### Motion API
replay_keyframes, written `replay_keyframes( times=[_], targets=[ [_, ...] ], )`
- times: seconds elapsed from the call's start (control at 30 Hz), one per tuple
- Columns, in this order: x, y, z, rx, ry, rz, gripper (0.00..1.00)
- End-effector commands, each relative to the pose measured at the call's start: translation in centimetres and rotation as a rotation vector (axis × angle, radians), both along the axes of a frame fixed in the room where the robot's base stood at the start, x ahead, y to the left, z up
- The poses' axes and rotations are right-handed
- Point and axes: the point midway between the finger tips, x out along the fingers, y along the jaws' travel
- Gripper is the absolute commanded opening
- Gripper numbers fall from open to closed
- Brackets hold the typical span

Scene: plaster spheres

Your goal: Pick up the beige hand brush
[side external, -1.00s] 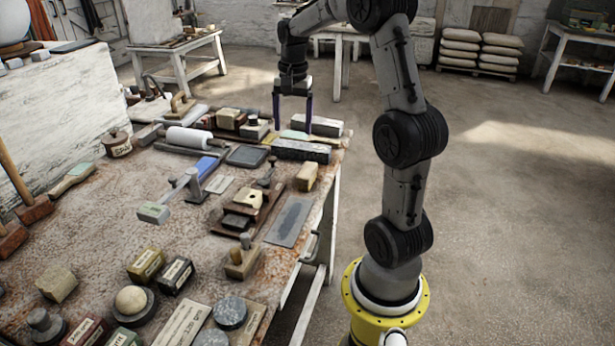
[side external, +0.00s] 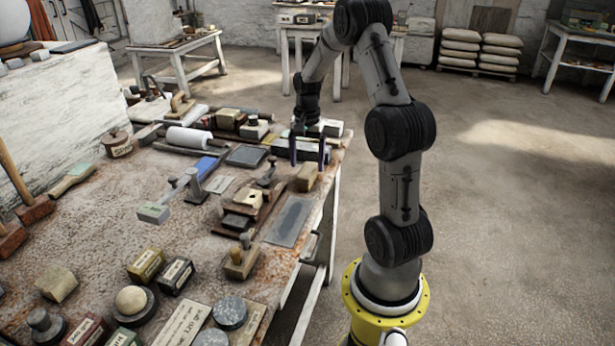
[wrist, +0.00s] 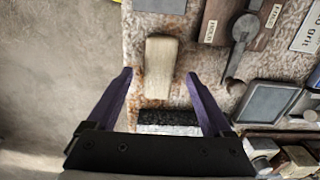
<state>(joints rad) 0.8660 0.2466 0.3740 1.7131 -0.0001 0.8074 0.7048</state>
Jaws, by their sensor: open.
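The beige hand brush (side external: 306,178) lies near the right edge of the workbench, just in front of my gripper in the side view. In the wrist view the brush (wrist: 161,62) is a pale beige block near the middle, its long side running up the picture. My gripper (side external: 307,162) is open and empty, pointing down, its purple fingers apart. In the wrist view the fingertips of my gripper (wrist: 158,77) flank the brush's lower part, with gaps on both sides. How high they are above the bench is hard to tell.
A dark speckled block (wrist: 168,118) lies close behind the brush, partly between the fingers in the wrist view. A flat grey plate (side external: 290,221) and a wooden holder (side external: 247,212) with blocks lie nearby. The bench edge drops to open floor on the right.

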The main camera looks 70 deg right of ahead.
Motion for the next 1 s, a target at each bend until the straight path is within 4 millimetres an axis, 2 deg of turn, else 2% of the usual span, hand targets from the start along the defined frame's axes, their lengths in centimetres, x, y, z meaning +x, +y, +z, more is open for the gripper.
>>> replay_keyframes(
  times=[0.03,0.2,0.53,0.57,1.0],
  targets=[
    [-0.1,0.0,-1.0,0.005,0.004,-0.001,0.85],
    [-0.1,0.0,-3.2,0.003,0.003,0.0,0.85],
    [-0.1,-0.1,-3.8,0.0,0.0,0.0,0.85],
    [-0.1,-0.1,-3.8,0.001,0.0,0.0,0.81],
    [-0.1,-0.1,-3.8,0.0,0.0,0.0,0.02]
  ],
)
